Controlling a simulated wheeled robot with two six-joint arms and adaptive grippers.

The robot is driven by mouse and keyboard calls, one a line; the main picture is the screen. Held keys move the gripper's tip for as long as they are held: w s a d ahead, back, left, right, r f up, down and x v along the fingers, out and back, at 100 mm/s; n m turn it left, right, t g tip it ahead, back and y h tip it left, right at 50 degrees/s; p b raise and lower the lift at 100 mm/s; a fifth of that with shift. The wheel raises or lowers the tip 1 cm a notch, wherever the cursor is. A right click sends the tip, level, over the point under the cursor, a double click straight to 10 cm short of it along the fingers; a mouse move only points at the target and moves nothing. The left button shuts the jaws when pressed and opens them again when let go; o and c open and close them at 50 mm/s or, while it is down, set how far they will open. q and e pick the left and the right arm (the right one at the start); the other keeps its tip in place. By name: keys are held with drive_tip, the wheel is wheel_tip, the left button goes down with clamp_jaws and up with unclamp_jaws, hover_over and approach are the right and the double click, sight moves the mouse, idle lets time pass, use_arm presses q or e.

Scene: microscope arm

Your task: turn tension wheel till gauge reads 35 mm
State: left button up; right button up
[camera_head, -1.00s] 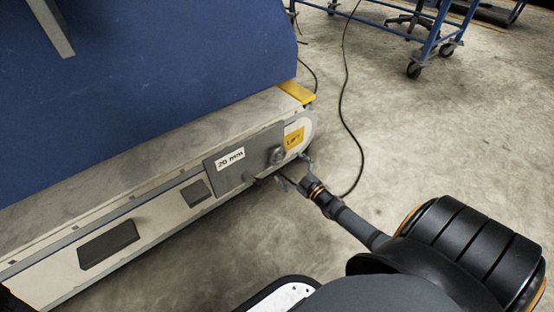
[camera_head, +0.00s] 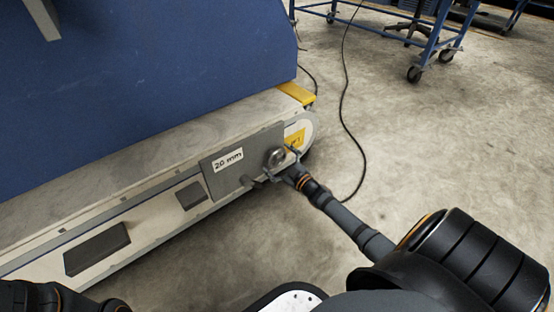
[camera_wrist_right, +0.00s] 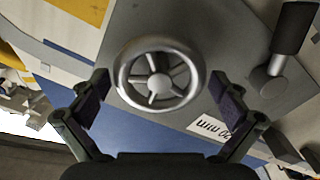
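The tension wheel (camera_wrist_right: 158,76) is a silver spoked handwheel on a grey panel (camera_wrist_right: 195,35). In the head view the wheel (camera_head: 275,157) sits near the right end of the machine's side. The gauge label (camera_head: 228,160) beside it reads 20 mm; in the right wrist view the label (camera_wrist_right: 212,128) shows upside down and partly covered by a finger. My right gripper (camera_wrist_right: 162,92) is open, its two fingers on either side of the wheel, with gaps to the rim. In the head view the right gripper (camera_head: 275,167) is at the wheel. My left gripper's fingers do not show.
A crank-like lever with a black handle (camera_wrist_right: 292,28) stands out from the panel close to the wheel. The blue machine body (camera_head: 150,70) rises behind. A black cable (camera_head: 345,110) lies on the floor, and a blue wheeled cart (camera_head: 435,45) stands at the back right.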

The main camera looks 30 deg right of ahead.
drive_tip(key=c, duration=0.9)
